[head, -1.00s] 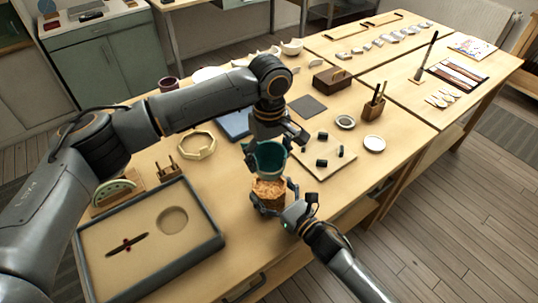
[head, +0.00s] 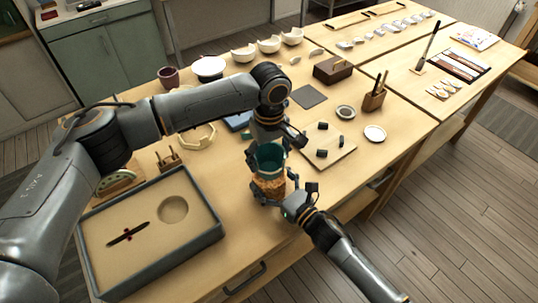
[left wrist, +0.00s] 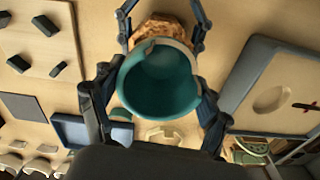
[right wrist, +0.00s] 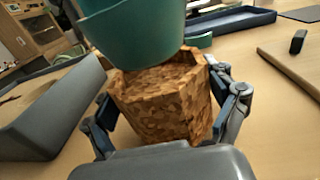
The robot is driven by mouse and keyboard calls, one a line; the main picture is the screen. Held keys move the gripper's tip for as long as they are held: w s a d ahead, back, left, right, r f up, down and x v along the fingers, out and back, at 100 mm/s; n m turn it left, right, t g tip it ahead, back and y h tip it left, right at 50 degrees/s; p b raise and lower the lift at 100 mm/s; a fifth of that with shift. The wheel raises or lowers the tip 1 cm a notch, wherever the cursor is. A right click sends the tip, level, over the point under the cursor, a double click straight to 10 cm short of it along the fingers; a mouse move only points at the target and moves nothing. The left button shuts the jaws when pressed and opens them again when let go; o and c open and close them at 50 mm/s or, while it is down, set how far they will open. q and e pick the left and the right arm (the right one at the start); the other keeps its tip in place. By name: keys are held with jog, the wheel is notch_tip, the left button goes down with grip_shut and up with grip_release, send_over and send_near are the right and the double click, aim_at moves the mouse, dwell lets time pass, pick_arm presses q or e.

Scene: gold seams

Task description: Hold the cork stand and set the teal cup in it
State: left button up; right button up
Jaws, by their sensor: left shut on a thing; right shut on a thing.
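The teal cup (head: 270,160) is upright with its open mouth up. My left gripper (head: 273,150) is shut on its sides; the left wrist view looks into the cup (left wrist: 160,80). The cork stand (head: 269,188), a faceted brown block with an open top, is on the table directly below the cup. My right gripper (head: 276,194) is shut around the stand. I cannot tell whether cup and stand touch.
A grey-rimmed tray (head: 150,284) lies to the left. A board (head: 332,160) with several dark pieces lies to the right, near a brush holder (head: 373,101). White bowls (head: 268,45) stand behind. Bare table lies in front of the stand.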

aim_at(269, 168)
pick_arm(q)
jog(key=shift+f, duration=1.55)
dwell(3.2)
jog(key=o, duration=1.1)
jog(key=shift+r, duration=3)
pick_arm(e)
jog(key=o, duration=1)
jog(key=shift+o, duration=0.2)
